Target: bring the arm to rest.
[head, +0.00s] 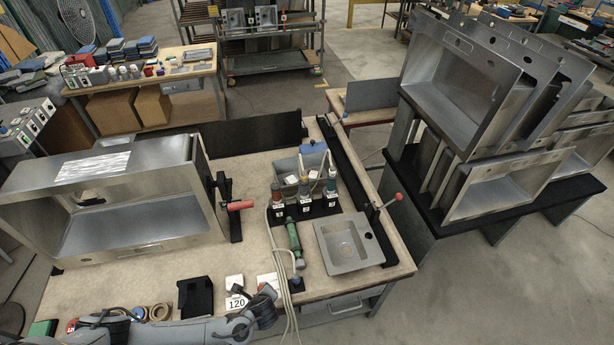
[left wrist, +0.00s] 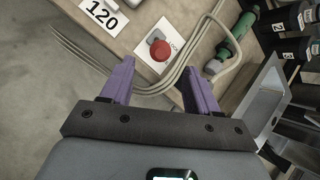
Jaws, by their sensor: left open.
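My left arm (head: 215,328) reaches in from the lower left in the head view, along the front edge of the workbench. Its wrist ends beside the "120" card (head: 237,303); its fingers are not clear there. In the left wrist view my left gripper (left wrist: 157,76) has two purple fingers spread apart with nothing between them. A red round knob (left wrist: 160,50) on a white sheet (left wrist: 158,37) shows beyond the fingertips. The "120" card also shows at the top of that view (left wrist: 103,14). My right gripper is in neither view.
Grey cables (head: 285,300) hang over the bench's front edge near the wrist. A green tool (head: 295,240), upright tools in a black holder (head: 310,209) and a small steel sink (head: 348,244) stand nearby. A large steel sink (head: 140,237) lies left; racked sinks (head: 480,85) stand right.

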